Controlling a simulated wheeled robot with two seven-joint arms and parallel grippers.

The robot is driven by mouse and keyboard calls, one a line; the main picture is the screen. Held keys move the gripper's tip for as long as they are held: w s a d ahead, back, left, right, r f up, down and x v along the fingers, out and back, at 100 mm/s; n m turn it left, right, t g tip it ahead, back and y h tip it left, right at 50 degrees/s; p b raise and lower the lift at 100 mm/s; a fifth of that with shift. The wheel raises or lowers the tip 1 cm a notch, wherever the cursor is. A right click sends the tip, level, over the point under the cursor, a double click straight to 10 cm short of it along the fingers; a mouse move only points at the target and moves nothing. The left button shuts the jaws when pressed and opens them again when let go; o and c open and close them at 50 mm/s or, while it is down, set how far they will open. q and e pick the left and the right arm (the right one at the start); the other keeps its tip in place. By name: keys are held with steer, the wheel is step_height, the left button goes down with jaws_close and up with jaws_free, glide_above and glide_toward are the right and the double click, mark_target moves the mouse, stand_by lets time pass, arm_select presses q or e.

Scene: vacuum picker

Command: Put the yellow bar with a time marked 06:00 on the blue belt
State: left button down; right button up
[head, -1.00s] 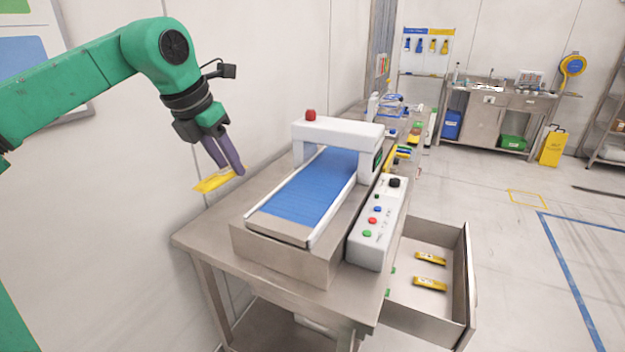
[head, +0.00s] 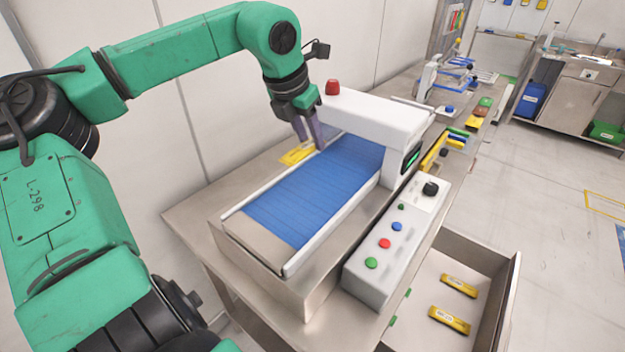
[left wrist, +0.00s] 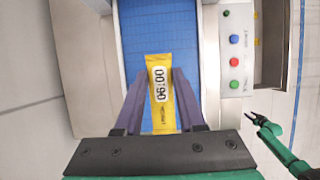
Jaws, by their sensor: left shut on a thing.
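My left gripper (head: 312,140) is shut on a yellow bar (head: 296,155). In the left wrist view the bar (left wrist: 160,100) lies between the two purple fingers, and its white label reads 06:00, turned sideways. In the head view the bar shows near the belt's left rail; in the wrist view it lies in front of the blue belt (head: 310,195). I cannot tell its exact height above the belt. A dark gripper on a green arm, my right gripper (left wrist: 262,122), shows small at the right of the left wrist view; its jaws are unclear.
A white arch with a red button (head: 332,88) spans the belt's far end. A control box (head: 395,245) with coloured buttons stands right of the belt. An open drawer (head: 480,250) at lower right holds two yellow bars (head: 450,320). More small items lie farther along the bench.

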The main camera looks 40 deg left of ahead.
arm_select(q)
glide_above(315, 188)
steer(key=s, duration=0.2)
steer(key=f, duration=0.5)
steer(key=shift+w+d+f+p, duration=0.15)
steer(key=shift+w+f+p, duration=0.05)
steer(key=shift+f+p, duration=0.15)
steer(key=x, duration=0.3)
steer(key=shift+s+f, duration=0.15)
steer(key=shift+s, duration=0.15)
steer(key=f, duration=0.1)
steer(key=f+p, duration=0.1)
steer(key=shift+s+f, duration=0.25)
steer(key=shift+f, duration=0.35)
steer(key=c, duration=0.5)
jaws_free()
arm_select(e)
steer(key=shift+w+d+r, duration=0.15)
steer(key=shift+w+r, duration=0.55)
steer(key=shift+r, duration=0.25)
